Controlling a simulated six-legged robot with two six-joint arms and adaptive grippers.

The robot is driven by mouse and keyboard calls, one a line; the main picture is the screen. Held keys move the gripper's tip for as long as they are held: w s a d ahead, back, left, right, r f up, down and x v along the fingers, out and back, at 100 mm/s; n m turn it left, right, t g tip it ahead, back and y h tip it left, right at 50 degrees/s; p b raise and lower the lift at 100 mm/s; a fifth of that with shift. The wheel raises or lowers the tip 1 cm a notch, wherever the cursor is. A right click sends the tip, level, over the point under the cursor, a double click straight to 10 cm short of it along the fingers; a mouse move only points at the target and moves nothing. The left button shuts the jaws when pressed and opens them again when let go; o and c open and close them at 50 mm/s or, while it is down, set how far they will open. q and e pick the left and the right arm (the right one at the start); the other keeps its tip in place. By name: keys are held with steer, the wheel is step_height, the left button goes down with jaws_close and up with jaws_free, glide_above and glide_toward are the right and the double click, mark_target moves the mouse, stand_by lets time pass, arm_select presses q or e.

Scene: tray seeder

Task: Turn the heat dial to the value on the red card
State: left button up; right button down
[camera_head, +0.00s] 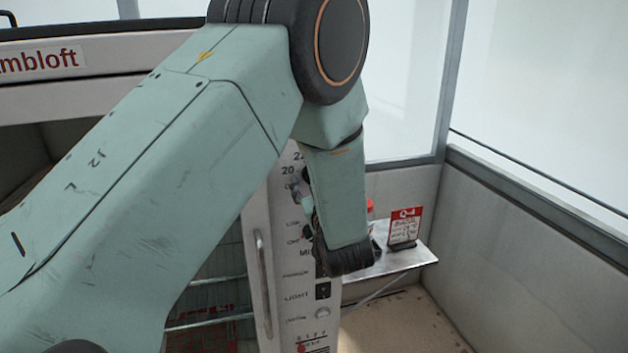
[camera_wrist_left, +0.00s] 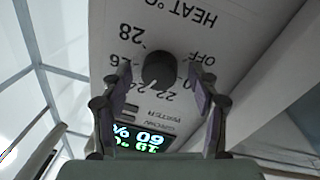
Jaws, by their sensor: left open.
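The heat dial (camera_wrist_left: 158,70) is a dark round knob on a pale panel, under upside-down "HEAT °C" lettering. OFF and numbers from the low twenties to 28 ring it; its exact setting is hard to read. My left gripper (camera_wrist_left: 160,76) is open, with one finger on each side of the dial in the wrist view; I cannot tell whether they touch it. In the head view my left gripper (camera_head: 304,205) is at the panel, mostly hidden by my arm, and the dial is covered. The red card (camera_head: 404,228) stands on a small shelf; its handwriting is too small to read.
A lit display (camera_wrist_left: 138,140) with upside-down digits sits beside the dial. The control panel (camera_head: 290,272) carries more labels and a black light switch (camera_head: 322,290). A vertical handle (camera_head: 264,285) is left of it. The metal shelf (camera_head: 415,258) juts out at right.

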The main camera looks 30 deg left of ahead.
arm_select(q)
step_height(320, 180, up, 10)
stand_by(0.6)
stand_by(0.5)
